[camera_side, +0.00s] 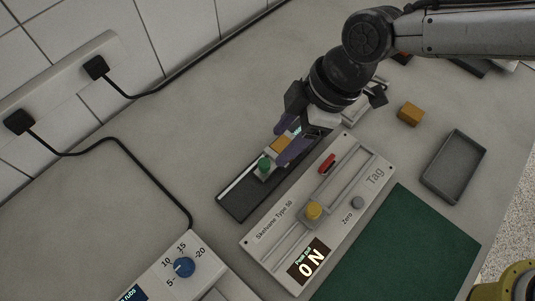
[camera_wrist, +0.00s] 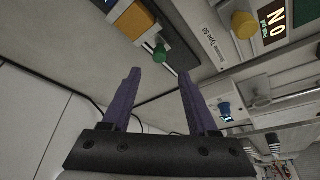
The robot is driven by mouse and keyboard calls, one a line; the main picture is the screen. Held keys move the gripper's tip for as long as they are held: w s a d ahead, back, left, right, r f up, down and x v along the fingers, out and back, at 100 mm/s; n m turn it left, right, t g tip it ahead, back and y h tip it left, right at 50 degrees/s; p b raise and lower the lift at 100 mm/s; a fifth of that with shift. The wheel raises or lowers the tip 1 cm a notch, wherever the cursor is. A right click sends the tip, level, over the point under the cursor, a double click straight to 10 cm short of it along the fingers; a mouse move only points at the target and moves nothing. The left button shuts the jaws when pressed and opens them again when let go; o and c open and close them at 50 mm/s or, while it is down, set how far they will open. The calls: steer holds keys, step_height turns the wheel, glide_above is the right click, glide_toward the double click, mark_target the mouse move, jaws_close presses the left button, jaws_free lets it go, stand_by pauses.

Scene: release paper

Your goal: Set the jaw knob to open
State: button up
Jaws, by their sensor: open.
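No knob in view carries a readable jaw label. A green knob (camera_side: 264,165) stands on a light carriage beside an orange block (camera_side: 281,145), on a dark rail (camera_side: 237,199). My gripper (camera_side: 277,149) hangs over this carriage with its purple fingers apart and partly hides it. In the wrist view, the green knob (camera_wrist: 160,54) shows just beyond the open, empty fingers (camera_wrist: 159,74), and the orange block (camera_wrist: 136,19) is further up. I cannot tell the knob's setting.
Right of the rail lies a panel (camera_side: 262,238) with a yellow knob (camera_side: 314,210), a red piece (camera_side: 327,163), a grey knob (camera_side: 357,203) and an ON display (camera_side: 310,262). A blue dial (camera_side: 184,267), green mat (camera_side: 405,250), grey tray (camera_side: 454,168) and loose orange block (camera_side: 411,113) surround it.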

mark_target(264, 162)
steer(key=x, duration=0.7)
steer(key=shift+a+f, duration=0.2)
steer(key=shift+f, duration=0.1)
jaws_close()
stand_by(1.1)
